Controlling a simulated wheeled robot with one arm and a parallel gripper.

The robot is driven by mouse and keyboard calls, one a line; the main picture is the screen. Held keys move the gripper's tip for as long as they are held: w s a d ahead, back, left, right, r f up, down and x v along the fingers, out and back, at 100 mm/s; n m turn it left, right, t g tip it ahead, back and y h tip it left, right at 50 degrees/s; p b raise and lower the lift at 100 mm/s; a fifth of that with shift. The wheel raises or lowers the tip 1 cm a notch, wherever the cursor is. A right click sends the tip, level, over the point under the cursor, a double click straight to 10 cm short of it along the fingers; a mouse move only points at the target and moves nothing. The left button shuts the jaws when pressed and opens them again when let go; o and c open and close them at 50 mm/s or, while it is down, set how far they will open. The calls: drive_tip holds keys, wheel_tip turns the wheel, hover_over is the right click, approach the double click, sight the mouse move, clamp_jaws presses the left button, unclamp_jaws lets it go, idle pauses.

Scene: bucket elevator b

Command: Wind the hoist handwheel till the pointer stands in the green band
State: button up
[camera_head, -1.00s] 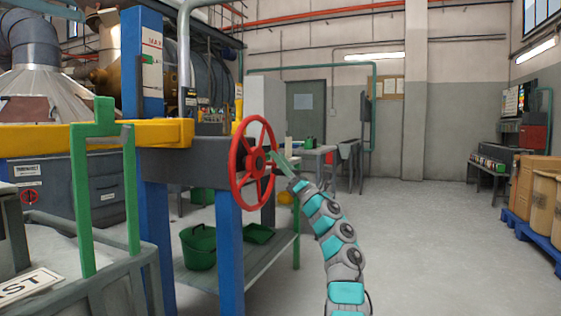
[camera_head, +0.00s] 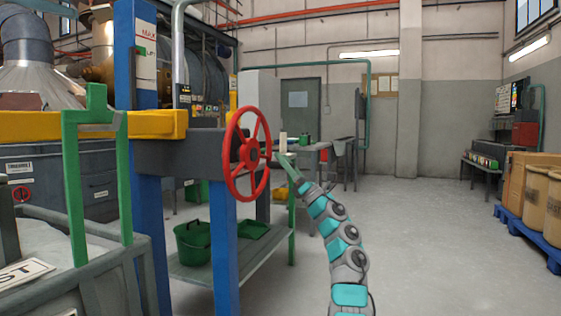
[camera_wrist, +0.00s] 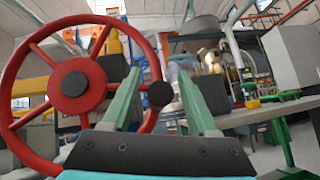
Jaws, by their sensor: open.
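The red spoked handwheel (camera_head: 248,153) stands upright on the dark beam of the hoist frame. It fills the left of the wrist view (camera_wrist: 75,85). Its black handle knob (camera_wrist: 160,94) shows between my fingers in the wrist picture, seemingly ahead of them. My gripper (camera_head: 281,156) is open just right of the wheel; its two green fingers also show in the wrist view (camera_wrist: 160,88). I see nothing held. A white scale plate (camera_head: 146,45) marked MAX is on the blue post at the upper left. The pointer and green band are too small to read.
A green bucket (camera_head: 194,243) stands on the low shelf under the frame. A grey bin with a green bail (camera_head: 74,190) is at the front left. Barrels on a blue pallet (camera_head: 527,238) stand at the right. The floor between is clear.

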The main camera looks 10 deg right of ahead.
drive_tip(key=d+f, duration=0.1)
drive_tip(key=s+d+f+b, duration=0.1)
drive_tip(key=d+f, duration=0.1)
drive_tip(key=shift+s+d+f, duration=0.15)
drive_tip(key=shift+s, duration=0.05)
idle(0.4)
drive_tip(key=shift+f, duration=0.1)
idle(0.5)
drive_tip(key=v, duration=0.7)
drive_tip(key=shift+s+d+f, duration=0.15)
drive_tip(key=shift+s+d, duration=0.05)
drive_tip(key=shift+c, duration=0.2)
